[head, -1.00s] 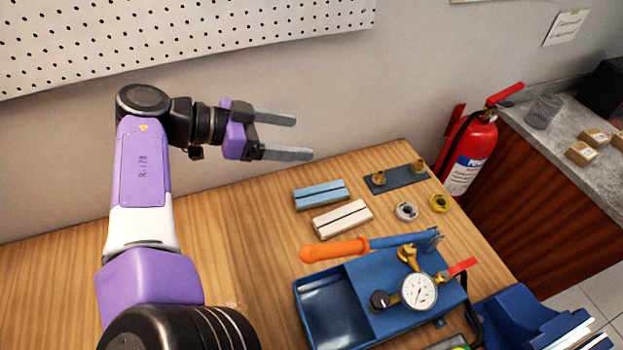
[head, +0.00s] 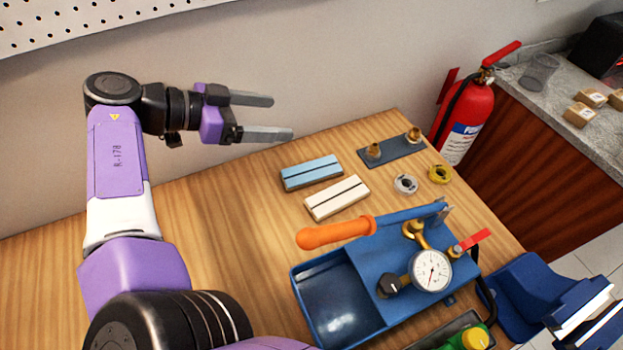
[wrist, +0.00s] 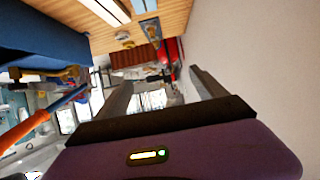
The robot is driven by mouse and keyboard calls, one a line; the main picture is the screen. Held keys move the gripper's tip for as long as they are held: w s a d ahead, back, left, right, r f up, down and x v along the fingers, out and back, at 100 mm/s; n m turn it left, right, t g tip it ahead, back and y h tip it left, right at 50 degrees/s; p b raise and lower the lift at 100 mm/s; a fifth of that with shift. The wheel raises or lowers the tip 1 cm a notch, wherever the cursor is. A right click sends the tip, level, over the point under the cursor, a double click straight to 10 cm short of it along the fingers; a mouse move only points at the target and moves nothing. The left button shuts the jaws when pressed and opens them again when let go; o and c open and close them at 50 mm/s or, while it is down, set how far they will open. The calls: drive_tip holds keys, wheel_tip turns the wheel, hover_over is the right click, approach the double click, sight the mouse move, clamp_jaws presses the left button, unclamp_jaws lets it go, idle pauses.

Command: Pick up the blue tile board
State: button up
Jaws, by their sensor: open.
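The blue tile board (head: 311,172) lies flat on the wooden table, a small light-blue block with a dark groove along its length. A similar cream board (head: 337,198) lies just in front of it. My gripper (head: 283,117) is open and empty, held above the table's back edge, up and to the left of the blue board, with its fingers pointing right. In the wrist view my two fingers (wrist: 160,85) stand apart with nothing between them. The blue board shows there at the top edge (wrist: 126,4), partly cut off.
A blue pump tray (head: 340,300) with a gauge (head: 431,270) and an orange-handled lever (head: 335,232) stands in front of the boards. A fire extinguisher (head: 466,115) stands beyond. The table's left part is clear.

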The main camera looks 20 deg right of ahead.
drive_tip(key=b, duration=1.5)
approach(316, 171)
drive_tip(key=shift+w+a+f, duration=0.2)
drive_tip(key=shift+w+f, duration=0.25)
drive_tip(key=shift+w, duration=0.15)
drive_tip(key=shift+s+p+x, duration=0.15)
drive_tip(key=shift+p+x, duration=0.1)
drive_tip(key=shift+x, duration=1.7)
drive_tip(key=shift+s+p+x, duration=0.15)
drive_tip(key=shift+p+x, duration=0.1)
drive_tip(key=shift+x, duration=1.65)
drive_tip(key=shift+r, duration=0.15)
drive_tip(key=shift+c, duration=0.4)
drive_tip(key=c, duration=1.4)
drive_tip(key=shift+c, duration=0.9)
drive_tip(key=shift+r, duration=0.15)
